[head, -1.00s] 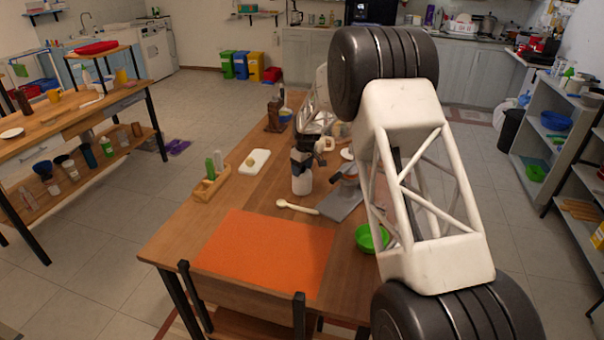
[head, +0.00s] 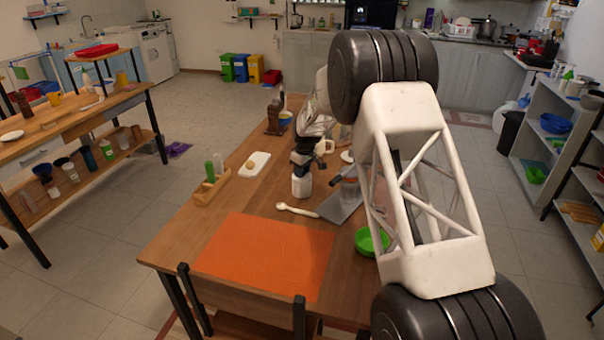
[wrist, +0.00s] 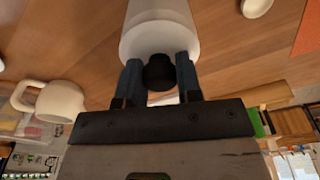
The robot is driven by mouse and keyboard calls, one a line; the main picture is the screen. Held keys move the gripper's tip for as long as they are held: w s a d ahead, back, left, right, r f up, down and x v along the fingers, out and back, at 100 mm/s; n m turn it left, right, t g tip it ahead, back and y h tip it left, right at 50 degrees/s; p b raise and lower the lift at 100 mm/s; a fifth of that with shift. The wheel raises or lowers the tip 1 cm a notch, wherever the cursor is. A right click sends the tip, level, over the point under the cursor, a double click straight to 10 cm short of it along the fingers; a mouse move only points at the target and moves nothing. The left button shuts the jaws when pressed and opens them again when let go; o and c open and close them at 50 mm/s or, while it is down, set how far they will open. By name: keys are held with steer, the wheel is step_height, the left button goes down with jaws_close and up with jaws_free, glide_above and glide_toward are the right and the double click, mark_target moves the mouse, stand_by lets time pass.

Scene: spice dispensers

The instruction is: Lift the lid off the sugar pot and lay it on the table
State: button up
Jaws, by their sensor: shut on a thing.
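The sugar pot (head: 301,187) is a small white pot standing on the wooden table, just behind the pale spoon. In the wrist view the white pot body (wrist: 158,28) shows at the top centre. My gripper (head: 301,165) is directly above the pot. Its fingers (wrist: 160,78) are shut on the lid's black knob (wrist: 160,72). The lid appears to sit at the pot's top; I cannot see a clear gap between lid and pot. The fingers hide part of the lid in the head view.
An orange mat (head: 265,255) covers the table's front. A pale spoon (head: 297,210), grey sloping stand (head: 342,203) and green bowl (head: 371,240) are near the pot. A cream mug (head: 326,147) stands close behind it. Bare wood lies left of the pot.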

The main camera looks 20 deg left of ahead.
steer(key=shift+r, duration=0.1)
steer(key=shift+r, duration=0.85)
steer(key=shift+s+r, duration=0.2)
steer(key=shift+r, duration=0.65)
steer(key=s+d, duration=0.3)
steer(key=s, duration=0.4)
steer(key=s+d+r, duration=0.1)
steer(key=s+d, duration=0.3)
steer(key=s, duration=0.3)
steer(key=shift+r, duration=0.2)
steer(key=shift+w, duration=0.15)
steer(key=w+a, duration=0.2)
steer(key=w, duration=0.6)
steer(key=w+a+f, duration=0.1)
steer(key=w+a, duration=0.2)
steer(key=w, duration=0.5)
steer(key=w+a+f, duration=0.1)
steer(key=w+a, duration=0.1)
steer(key=w, duration=0.6)
steer(key=shift+w+a, duration=0.15)
steer(key=shift+a, duration=0.05)
steer(key=shift+f, duration=3.1)
